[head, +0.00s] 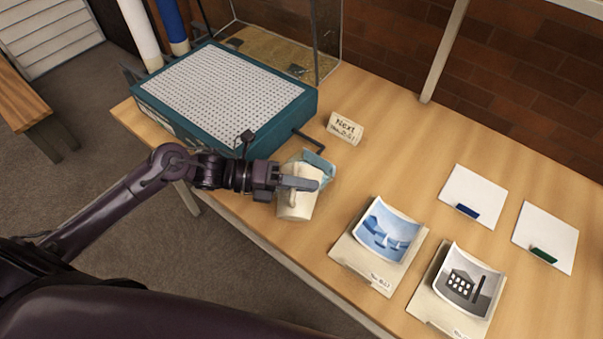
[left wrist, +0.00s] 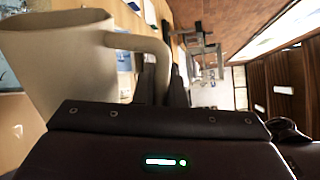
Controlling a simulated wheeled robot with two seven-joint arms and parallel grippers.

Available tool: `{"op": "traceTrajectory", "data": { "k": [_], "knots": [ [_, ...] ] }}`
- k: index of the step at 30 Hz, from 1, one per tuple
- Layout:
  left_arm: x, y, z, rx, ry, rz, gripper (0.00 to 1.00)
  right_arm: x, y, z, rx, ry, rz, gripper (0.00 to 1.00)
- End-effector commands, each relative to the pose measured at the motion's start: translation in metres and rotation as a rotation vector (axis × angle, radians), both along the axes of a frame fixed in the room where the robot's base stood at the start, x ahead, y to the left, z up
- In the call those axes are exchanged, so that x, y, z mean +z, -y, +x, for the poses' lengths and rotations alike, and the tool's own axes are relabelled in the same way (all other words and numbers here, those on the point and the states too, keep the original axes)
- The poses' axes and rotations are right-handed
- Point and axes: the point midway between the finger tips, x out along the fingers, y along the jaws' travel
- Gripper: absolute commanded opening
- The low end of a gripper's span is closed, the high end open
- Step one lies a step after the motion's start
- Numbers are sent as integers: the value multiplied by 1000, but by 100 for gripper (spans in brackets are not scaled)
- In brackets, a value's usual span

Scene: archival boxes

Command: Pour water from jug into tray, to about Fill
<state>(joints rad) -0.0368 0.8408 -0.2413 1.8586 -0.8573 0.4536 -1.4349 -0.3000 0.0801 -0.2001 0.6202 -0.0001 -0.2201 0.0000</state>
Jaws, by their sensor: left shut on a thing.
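A cream jug (head: 296,206) is at the table's front edge in the head view, right of the teal box. My left gripper (head: 300,184) is shut on the jug's handle. In the left wrist view the jug (left wrist: 62,62) fills the upper left, its handle between my dark fingers (left wrist: 161,82). I cannot tell whether it touches the table, and its inside is hidden. A pale blue, clear-looking piece (head: 322,165) shows just behind the jug, mostly covered; I cannot tell whether it is the tray. No Fill mark is readable. My right gripper is not in view.
A teal box (head: 310,100) with a perforated white top stands left on the table (head: 400,130). A "Next" card (head: 344,128) stands behind the jug. Two picture prints (head: 388,232) (head: 468,281) lie to the right. Two white sheets (head: 474,190) (head: 553,232) lie farther back.

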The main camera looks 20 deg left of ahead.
Motion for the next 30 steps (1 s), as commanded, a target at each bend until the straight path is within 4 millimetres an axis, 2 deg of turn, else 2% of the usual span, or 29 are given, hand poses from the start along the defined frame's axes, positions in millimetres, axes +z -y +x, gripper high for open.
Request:
{"op": "traceTrajectory", "data": {
  "k": [30],
  "knots": [
    [8, -3, 15, 0, -80, -17, 0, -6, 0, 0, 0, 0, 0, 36]
  ]
}}
